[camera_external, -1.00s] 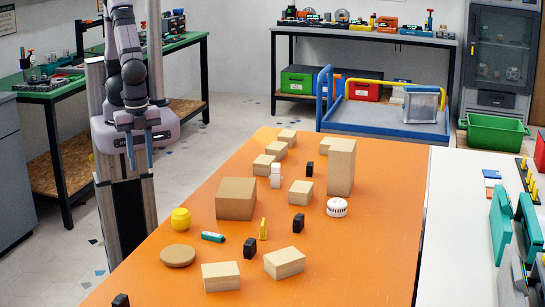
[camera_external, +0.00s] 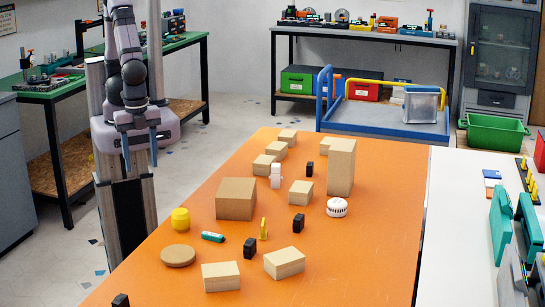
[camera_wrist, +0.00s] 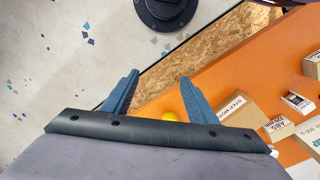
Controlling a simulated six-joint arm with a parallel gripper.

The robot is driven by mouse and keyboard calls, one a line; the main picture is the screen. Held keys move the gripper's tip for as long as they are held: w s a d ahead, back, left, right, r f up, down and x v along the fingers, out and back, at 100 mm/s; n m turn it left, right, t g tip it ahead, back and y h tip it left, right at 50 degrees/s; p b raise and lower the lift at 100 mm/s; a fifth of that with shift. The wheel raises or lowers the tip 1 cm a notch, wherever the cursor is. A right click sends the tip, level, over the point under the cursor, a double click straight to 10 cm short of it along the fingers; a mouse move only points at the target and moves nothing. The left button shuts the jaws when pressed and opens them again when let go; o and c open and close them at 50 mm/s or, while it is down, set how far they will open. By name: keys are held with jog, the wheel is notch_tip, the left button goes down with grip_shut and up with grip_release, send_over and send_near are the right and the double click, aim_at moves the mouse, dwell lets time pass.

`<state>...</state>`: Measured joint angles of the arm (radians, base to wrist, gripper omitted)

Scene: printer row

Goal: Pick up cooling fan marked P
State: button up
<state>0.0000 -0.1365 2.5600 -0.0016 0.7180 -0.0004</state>
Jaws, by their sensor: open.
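Several small black blocks that could be cooling fans stand on the orange table: one at the back (camera_external: 311,168), one right of the middle (camera_external: 298,223), one nearer the front (camera_external: 250,248) and one at the front edge (camera_external: 121,300). No letter P can be read on any of them, and I cannot tell which is marked. My gripper (camera_external: 139,150) is open and empty, off the table's left side and above the floor, apart from all of them. In the wrist view its blue fingers (camera_wrist: 158,78) are spread, and no black block shows.
Cardboard boxes, including a tall one (camera_external: 341,167) and a wide one (camera_external: 236,198), stand around the blocks. A yellow jar (camera_external: 180,219), cork disc (camera_external: 178,255), teal item (camera_external: 212,236), yellow piece (camera_external: 263,229) and white round device (camera_external: 337,207) lie between. The table's right front is clear.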

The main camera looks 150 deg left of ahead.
notch_tip(320, 180, up, 5)
jog(key=w+a+f+n+t+y+b, duration=0.15)
jog(key=w+a, duration=0.25)
jog(key=a, duration=0.4)
jog(key=w+a+f+n+t+y+b, duration=0.1)
jog(key=w+a+n+t, duration=0.15)
jog(key=a, duration=0.45)
jog(key=a+n+t+y+b, duration=0.2)
jog(key=a+n+y+b, duration=0.15)
jog(key=a, duration=1.55)
jog(key=s+a+r+n+t+y+b, duration=0.25)
jog(key=s+a+y, duration=0.25)
jog(key=s+a, duration=0.75)
jog(key=shift+h, duration=0.3)
jog(key=f, duration=0.4)
jog(key=w+a+f, duration=0.1)
jog(key=f, duration=0.3)
jog(key=w+f, duration=0.1)
jog(key=f, duration=0.3)
jog(key=shift+a+f, duration=0.2)
jog(key=shift+f, duration=0.5)
